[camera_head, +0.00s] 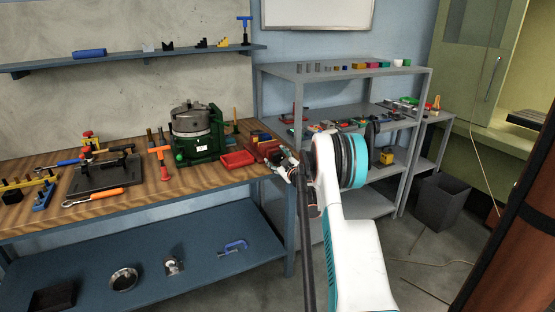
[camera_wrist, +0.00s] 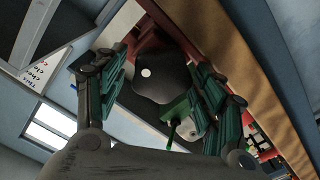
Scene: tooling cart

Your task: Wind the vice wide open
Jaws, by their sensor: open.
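A red vice (camera_head: 264,146) sits at the right end of the wooden bench top. In the wrist view its red body (camera_wrist: 150,37) shows behind a dark rounded part with a white dot (camera_wrist: 152,84). My gripper (camera_head: 284,161) is at the bench's right edge, close to the vice. In the wrist view my gripper (camera_wrist: 163,78) is open, with its fingers on either side of the dark part. I cannot tell whether they touch it. A green rod with a pale end (camera_wrist: 178,115) shows near the right finger. The vice's jaw gap is not clear.
A red tray (camera_head: 238,160) and a green machine with a grey drum (camera_head: 192,130) stand left of the vice. Tools lie farther left on the bench (camera_head: 140,190). A grey shelf unit (camera_head: 345,78) with small parts stands behind my arm. A grey bin (camera_head: 440,203) is at right.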

